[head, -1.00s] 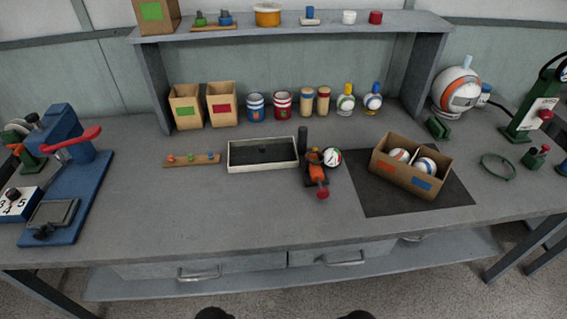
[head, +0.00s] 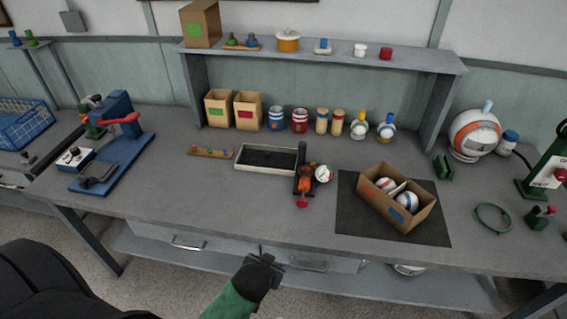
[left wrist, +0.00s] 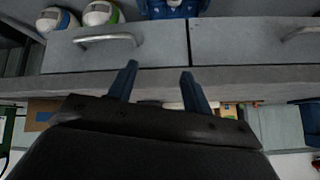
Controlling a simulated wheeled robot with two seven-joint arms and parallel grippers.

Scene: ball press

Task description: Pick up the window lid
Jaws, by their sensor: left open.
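I cannot make out for certain which thing is the window lid. A shallow tray with a pale rim (head: 238,163) and dark inside lies mid-table. A blue press-like device (head: 128,150) with a red handle stands at the left of the table. My left gripper (head: 265,258) is low in front of the table's drawers, apart from the things on top. In the left wrist view its two blue fingers (left wrist: 158,72) are apart with nothing between them. My right gripper is not in view.
An open cardboard box (head: 398,212) with balls sits on a dark mat (head: 350,222) at right. An orange and black tool (head: 304,182) and a ball (head: 323,174) are beside the tray. The drawer handle (left wrist: 105,41) is near the fingers.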

